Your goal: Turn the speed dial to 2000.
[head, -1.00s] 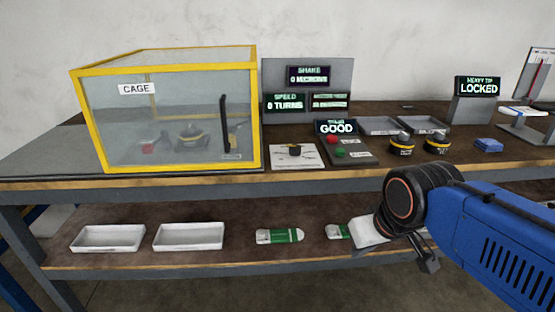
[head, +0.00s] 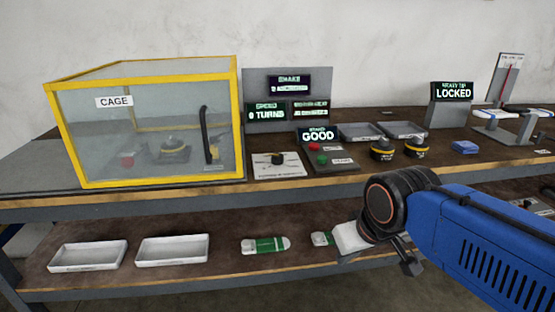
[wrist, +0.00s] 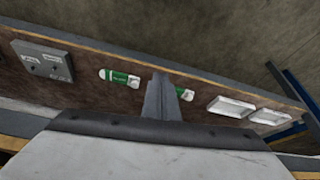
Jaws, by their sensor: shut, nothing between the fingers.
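A small black dial knob (head: 278,158) sits on a white printed plate (head: 282,171) on the bench top, just right of the cage; its scale is too small to read. The speed display (head: 266,113) behind it reads 0 TURNS. My gripper (head: 411,268) hangs in front of the bench, to the right of and lower than the dial, apart from it. In the wrist view my gripper's fingers (wrist: 161,95) are together with nothing held, over the lower shelf. The dial does not show in the wrist view.
A yellow-framed clear cage (head: 150,125) stands at left. A panel with red and green buttons (head: 322,160) lies right of the dial. Black-and-yellow parts (head: 383,150) stand farther right. The lower shelf (head: 215,279) holds white trays (head: 172,250) and green-white packs (head: 265,245).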

